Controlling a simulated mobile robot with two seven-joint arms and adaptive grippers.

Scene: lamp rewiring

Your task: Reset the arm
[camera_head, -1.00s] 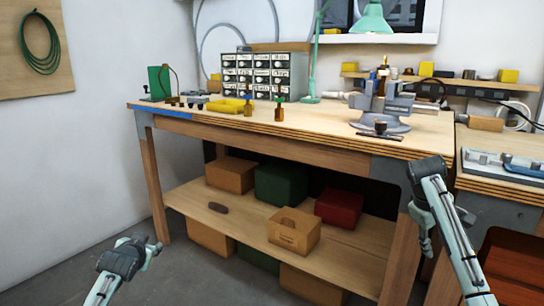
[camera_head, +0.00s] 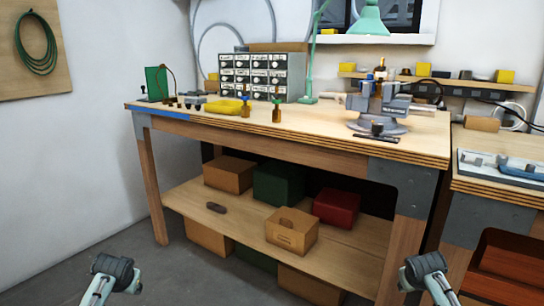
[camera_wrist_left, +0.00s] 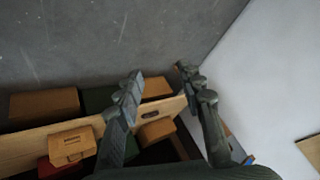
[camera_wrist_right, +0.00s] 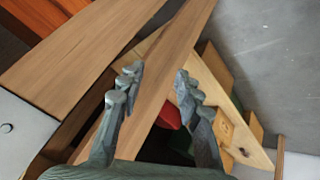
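My left arm (camera_head: 112,270) shows low at the left of the head view, in front of the bench, with its fingers out of sight there. In the left wrist view my left gripper (camera_wrist_left: 160,85) has its two fingers apart with nothing between them. My right arm (camera_head: 427,270) shows low at the right of the head view, in front of the bench's right leg. In the right wrist view my right gripper (camera_wrist_right: 157,82) has its two fingers apart and holds nothing. A bench leg appears beyond the fingers; I cannot tell how far off it is.
A second bench stands at the right. Floor is open at the left.

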